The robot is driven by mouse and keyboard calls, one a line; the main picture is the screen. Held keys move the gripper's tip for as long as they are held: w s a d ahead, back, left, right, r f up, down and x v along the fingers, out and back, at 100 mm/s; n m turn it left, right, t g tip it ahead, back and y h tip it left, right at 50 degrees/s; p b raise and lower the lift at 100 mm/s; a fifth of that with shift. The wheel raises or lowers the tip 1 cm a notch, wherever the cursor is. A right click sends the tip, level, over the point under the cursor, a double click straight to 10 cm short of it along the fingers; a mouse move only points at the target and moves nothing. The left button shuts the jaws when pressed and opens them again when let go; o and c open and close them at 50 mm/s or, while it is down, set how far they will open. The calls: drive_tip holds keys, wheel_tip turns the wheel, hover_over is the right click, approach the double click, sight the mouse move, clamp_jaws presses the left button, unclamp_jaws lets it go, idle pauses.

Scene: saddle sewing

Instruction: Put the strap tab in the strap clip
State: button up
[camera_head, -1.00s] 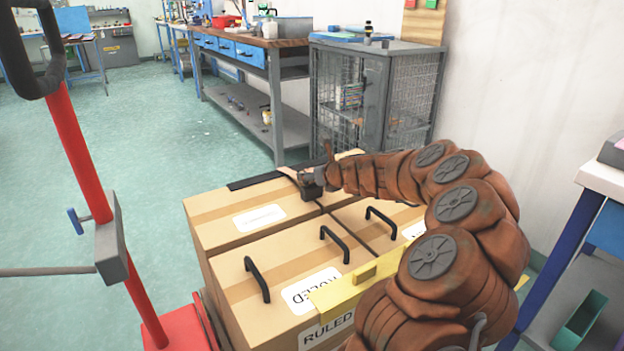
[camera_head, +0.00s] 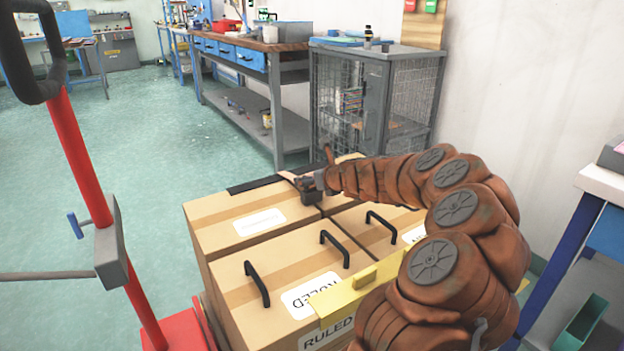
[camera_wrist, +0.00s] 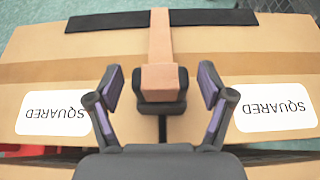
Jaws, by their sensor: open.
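The tan strap tab (camera_wrist: 158,78) is the thick end of a flat tan strap that runs down from the far edge in the wrist view. It lies at the black strap clip (camera_wrist: 161,103), whose sides and near edge show around it. I cannot tell how deep the tab sits. My gripper (camera_wrist: 160,84) is open, one finger on each side of the tab and apart from it. In the head view, the clip (camera_head: 311,196) sits on the boxes and the strap (camera_head: 288,176) shows just left of my gripper (camera_head: 317,182).
The cardboard boxes (camera_head: 225,208) have black handles (camera_head: 257,282) and a yellow bracket (camera_head: 345,300). A dark band (camera_wrist: 95,22) lies along the far edge. A red post (camera_head: 80,150) stands left. A wire cage cabinet (camera_head: 350,85) stands behind. The floor at left is clear.

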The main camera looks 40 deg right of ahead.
drive_tip(key=p+v, duration=0.4)
drive_tip(key=v, duration=0.8)
drive_tip(key=shift+p, duration=0.3)
